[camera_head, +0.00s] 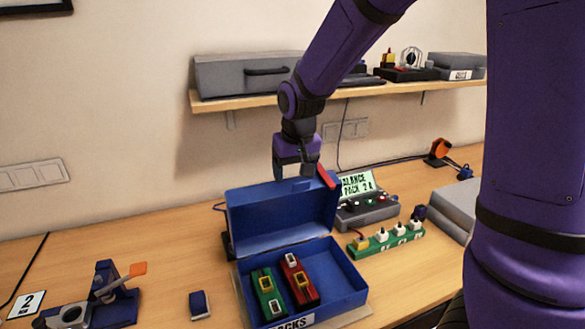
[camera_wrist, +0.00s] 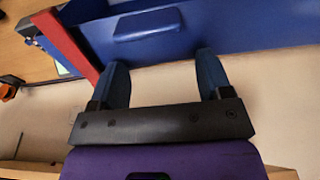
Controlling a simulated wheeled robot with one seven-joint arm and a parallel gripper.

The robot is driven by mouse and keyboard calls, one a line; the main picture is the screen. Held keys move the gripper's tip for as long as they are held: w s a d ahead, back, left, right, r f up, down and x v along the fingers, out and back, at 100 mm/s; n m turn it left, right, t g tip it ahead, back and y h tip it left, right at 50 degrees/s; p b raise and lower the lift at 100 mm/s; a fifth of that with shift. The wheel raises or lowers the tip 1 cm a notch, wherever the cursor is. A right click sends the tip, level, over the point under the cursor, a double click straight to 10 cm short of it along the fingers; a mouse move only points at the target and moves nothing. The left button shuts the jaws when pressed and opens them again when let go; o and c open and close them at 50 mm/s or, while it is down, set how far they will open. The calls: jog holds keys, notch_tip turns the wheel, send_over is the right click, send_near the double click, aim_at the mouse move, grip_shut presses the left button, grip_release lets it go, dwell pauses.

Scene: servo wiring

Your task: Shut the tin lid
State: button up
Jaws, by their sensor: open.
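The blue tin (camera_head: 352,291) stands on the table with its lid (camera_head: 280,215) raised, leaning upright at the back hinge. A green pack (camera_head: 266,293) and a red pack (camera_head: 299,281) lie inside the tin. My gripper (camera_head: 297,172) is just above and behind the lid's top edge, fingers pointing down. In the wrist view my gripper (camera_wrist: 163,70) is open, with nothing between its fingers. Beyond the fingertips there is the blue lid (camera_wrist: 245,25) with a raised blue tab (camera_wrist: 147,24). I cannot tell whether the fingers touch the lid.
A red bar (camera_head: 327,178) is by the lid's top right corner. A charger with a display (camera_head: 357,184) and a green strip of plugs (camera_head: 385,240) stand right of the tin. A shelf (camera_head: 270,99) is behind. A blue-orange clamp (camera_head: 110,290) is at left.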

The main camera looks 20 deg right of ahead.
jog(key=shift+s, duration=0.1)
jog(key=shift+s+r, duration=0.25)
jog(key=shift+r, duration=0.35)
jog(key=shift+s+r, duration=0.2)
jog(key=shift+r, duration=0.45)
jog(key=shift+s+r, duration=0.25)
jog(key=shift+r, duration=0.35)
jog(key=s+r, duration=0.3)
jog(key=r, duration=0.4)
jog(key=shift+s+r, duration=0.3)
